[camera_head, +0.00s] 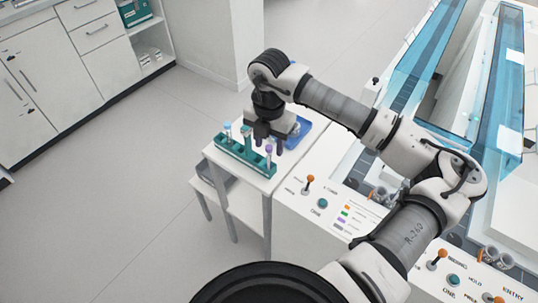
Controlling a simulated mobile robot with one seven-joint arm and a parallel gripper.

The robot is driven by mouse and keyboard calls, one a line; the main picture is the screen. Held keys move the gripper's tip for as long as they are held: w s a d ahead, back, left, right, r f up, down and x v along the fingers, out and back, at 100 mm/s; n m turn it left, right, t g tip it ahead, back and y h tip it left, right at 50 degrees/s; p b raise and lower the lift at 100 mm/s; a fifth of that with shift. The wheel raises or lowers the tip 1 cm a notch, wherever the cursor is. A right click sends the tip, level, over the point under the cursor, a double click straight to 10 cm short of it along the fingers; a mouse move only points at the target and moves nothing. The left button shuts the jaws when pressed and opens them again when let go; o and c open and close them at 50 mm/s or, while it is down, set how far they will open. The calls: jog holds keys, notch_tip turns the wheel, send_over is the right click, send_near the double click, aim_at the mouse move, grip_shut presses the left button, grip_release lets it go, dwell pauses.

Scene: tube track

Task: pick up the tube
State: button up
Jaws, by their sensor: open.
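A teal rack (241,155) stands on a small white table and holds several upright capped tubes. A tube with a light blue cap (228,130) is at its left end, and a tube with a teal cap (246,134) is nearer the middle. A tube with a purple cap (268,152) is at the right end. My gripper (268,138) points down, open, just behind the rack's right half. Another purple part shows beside the fingers, and I cannot tell whether it is a tube between them. The fingertips are small and partly hidden.
A blue tray (300,127) lies on the small table (220,156) behind my gripper. A white control panel (335,205) with orange-knobbed levers adjoins the table at right. Blue clear-walled tracks (425,60) run behind my arm. White cabinets (60,75) stand at left; the floor between is clear.

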jog(key=shift+f, duration=1.15)
jog(key=c, duration=0.8)
jog(key=shift+r, duration=0.15)
jog(key=shift+c, duration=0.2)
notch_tip(320, 180, up, 20)
jog(key=b, duration=0.3)
jog(key=shift+b, duration=0.35)
jog(key=shift+f+b, duration=7.9)
jog(key=shift+f, duration=1.95)
